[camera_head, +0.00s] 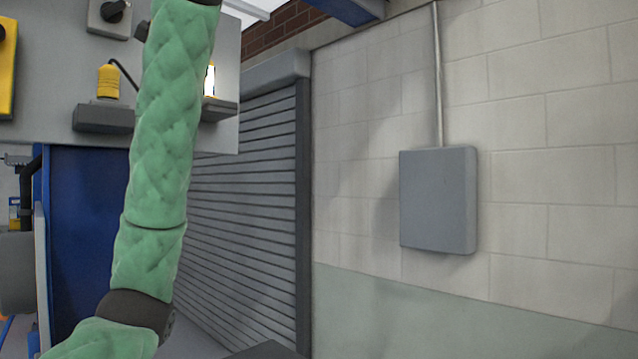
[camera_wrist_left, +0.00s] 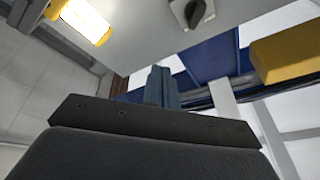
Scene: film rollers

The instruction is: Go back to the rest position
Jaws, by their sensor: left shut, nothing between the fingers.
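My left gripper (camera_wrist_left: 162,86) shows in the left wrist view. Its two bluish fingers stand close together past the dark gripper body, shut and empty. A green padded arm (camera_head: 165,130) of mine rises across the left of the head view; its gripper is out of that frame. My right gripper is not seen in either view.
A grey machine panel (camera_head: 45,75) with yellow fittings and dark knobs is behind the arm; a panel with a knob (camera_wrist_left: 195,12) and a lit yellow lamp (camera_wrist_left: 85,20) are close in the wrist view. A roller shutter (camera_head: 245,200) and wall box (camera_head: 437,200) stand right.

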